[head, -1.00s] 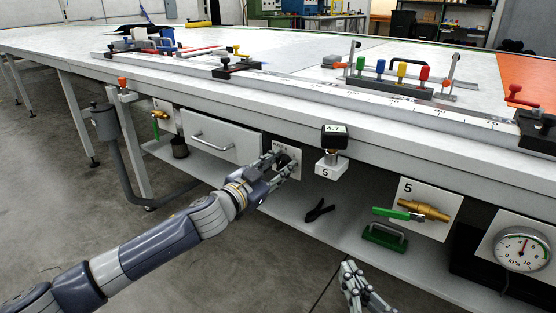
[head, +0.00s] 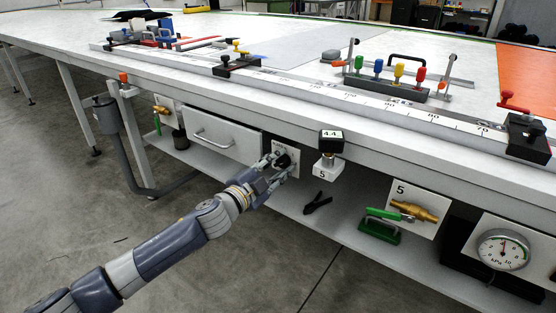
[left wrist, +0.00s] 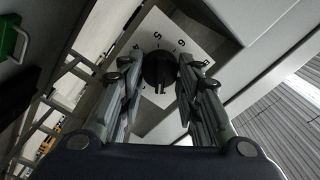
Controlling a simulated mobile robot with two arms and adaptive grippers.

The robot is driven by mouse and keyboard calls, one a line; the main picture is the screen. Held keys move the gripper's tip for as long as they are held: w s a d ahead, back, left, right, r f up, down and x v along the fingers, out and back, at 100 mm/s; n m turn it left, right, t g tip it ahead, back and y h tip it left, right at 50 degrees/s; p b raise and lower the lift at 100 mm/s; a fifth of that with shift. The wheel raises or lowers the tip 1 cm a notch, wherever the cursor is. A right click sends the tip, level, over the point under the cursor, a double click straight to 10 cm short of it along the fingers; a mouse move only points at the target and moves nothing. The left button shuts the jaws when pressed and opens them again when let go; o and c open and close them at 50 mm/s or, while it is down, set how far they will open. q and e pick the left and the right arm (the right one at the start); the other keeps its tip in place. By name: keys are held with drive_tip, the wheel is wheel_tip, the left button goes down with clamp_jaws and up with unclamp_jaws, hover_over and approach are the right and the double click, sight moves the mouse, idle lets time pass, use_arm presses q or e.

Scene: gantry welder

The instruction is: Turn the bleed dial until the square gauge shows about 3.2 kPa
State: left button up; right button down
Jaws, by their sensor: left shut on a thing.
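The bleed dial is a black knob (head: 284,160) on a white plate (head: 291,147) under the table's front edge. The left wrist view shows the knob (left wrist: 158,68) with numbers around it on the plate (left wrist: 200,47). My left gripper (head: 279,165) is shut on the knob, one finger on each side; its fingers also show in the left wrist view (left wrist: 160,72). They partly hide the dial in the head view. The square gauge (head: 331,135) is a small black box reading 4.4, above a white block marked 5 (head: 326,171). My right gripper is not in view.
A drawer (head: 222,138) is left of the dial. To the right are a brass valve with a green handle (head: 412,210) and a round dial gauge (head: 503,250). A black clamp (head: 318,202) lies on the lower shelf. The table edge overhangs the dial.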

use_arm(q)
drive_tip(key=shift+r+m+p, duration=0.1)
drive_tip(key=shift+m+p, duration=0.45)
drive_tip(key=shift+m, duration=0.75)
drive_tip(key=m+p, duration=0.2)
drive_tip(key=m, duration=0.3)
drive_tip(key=shift+f, duration=0.2)
drive_tip(key=shift+f+m+p, duration=0.15)
drive_tip(key=shift+m+p, duration=0.5)
drive_tip(key=shift+m, duration=1.75)
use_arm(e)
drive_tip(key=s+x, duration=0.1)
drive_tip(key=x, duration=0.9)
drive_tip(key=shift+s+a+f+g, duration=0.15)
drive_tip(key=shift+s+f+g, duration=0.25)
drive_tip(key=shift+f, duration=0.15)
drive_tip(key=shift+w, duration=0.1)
use_arm(q)
drive_tip(key=o, duration=1)
drive_tip(key=shift+s, duration=0.1)
